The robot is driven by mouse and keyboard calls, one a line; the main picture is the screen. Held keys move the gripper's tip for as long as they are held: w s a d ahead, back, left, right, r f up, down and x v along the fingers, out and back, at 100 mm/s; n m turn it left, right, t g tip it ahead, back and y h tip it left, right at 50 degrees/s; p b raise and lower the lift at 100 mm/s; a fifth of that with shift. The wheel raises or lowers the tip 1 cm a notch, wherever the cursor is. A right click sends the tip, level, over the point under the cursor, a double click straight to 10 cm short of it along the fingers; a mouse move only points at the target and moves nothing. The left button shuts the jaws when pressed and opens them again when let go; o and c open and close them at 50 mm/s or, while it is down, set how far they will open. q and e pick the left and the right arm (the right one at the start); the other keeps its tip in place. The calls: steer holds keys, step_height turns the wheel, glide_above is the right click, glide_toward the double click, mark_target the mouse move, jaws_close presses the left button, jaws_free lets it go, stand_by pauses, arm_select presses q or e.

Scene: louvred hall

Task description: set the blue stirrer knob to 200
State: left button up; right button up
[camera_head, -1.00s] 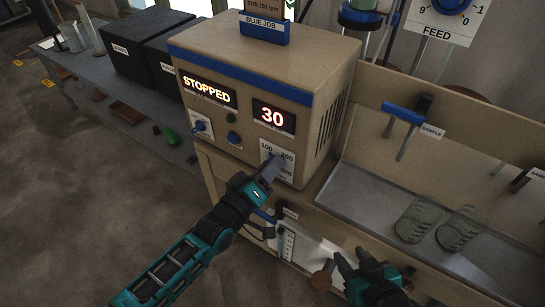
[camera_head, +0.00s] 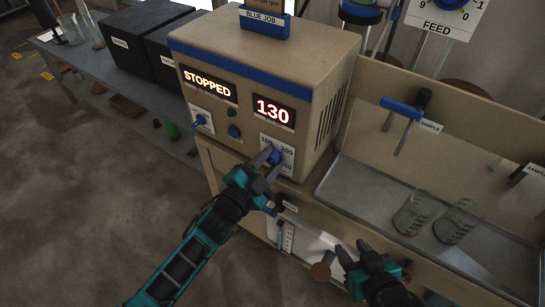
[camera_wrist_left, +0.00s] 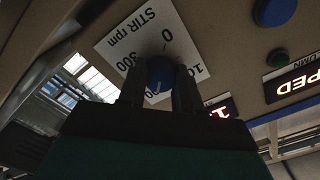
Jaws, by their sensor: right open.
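The blue stirrer knob (camera_head: 277,156) sits on a white dial plate low on the front of the beige machine. In the left wrist view the knob (camera_wrist_left: 160,72) is between my two left fingers, with a white mark on its face and "STIR rpm" on the plate. My left gripper (camera_head: 271,162) is shut on the knob, one finger on each side. The red display (camera_head: 273,111) above the dial reads 130. The other display (camera_head: 208,84) reads STOPPED. My right gripper (camera_head: 355,252) is open and empty, low in front of the bench.
A blue holder (camera_head: 264,26) labelled BLUE JOB stands on the machine, its card partly cut off. Glass beakers (camera_head: 455,222) stand in a metal tray (camera_head: 345,187) at right.

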arm_select(q)
steer(key=o, duration=0.5)
steer(key=shift+s+a+p, duration=0.3)
steer(key=shift+s+p, duration=0.05)
steer(key=shift+s, duration=0.1)
steer(key=shift+p+v, duration=1.15)
steer(key=shift+v, duration=1.8)
